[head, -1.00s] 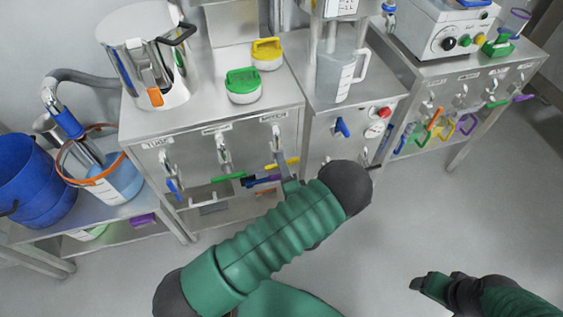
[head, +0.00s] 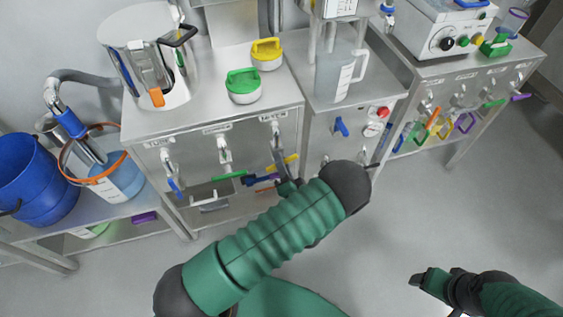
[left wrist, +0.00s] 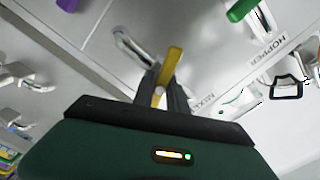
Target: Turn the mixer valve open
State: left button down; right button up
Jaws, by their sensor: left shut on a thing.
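The mixer valve's yellow handle (left wrist: 172,66) shows in the left wrist view, beside a label (left wrist: 203,100) that seems to read MIXER. In the head view the yellow handle (head: 292,158) sticks out low at the right of the left cabinet's front, under the rightmost tap. My left gripper (left wrist: 162,92) is shut on this handle, with its fingers on both sides of it. In the head view my left gripper (head: 284,180) is partly hidden by my green forearm. My right gripper (head: 420,284) hangs at the lower right, away from the cabinets; its jaw opening is unclear.
A green handle (head: 229,176) sits left of the yellow one, and a green handle (left wrist: 240,10) shows near the HOPPER label (left wrist: 268,48). The floor (head: 430,220) in front is clear.

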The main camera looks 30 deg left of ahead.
pick_arm(q)
jog(key=shift+d+f, duration=0.15)
jog(key=shift+f, duration=0.15)
dwell(0.5)
jog(key=c, duration=1.3)
grip_release()
jog(key=shift+r, duration=0.15)
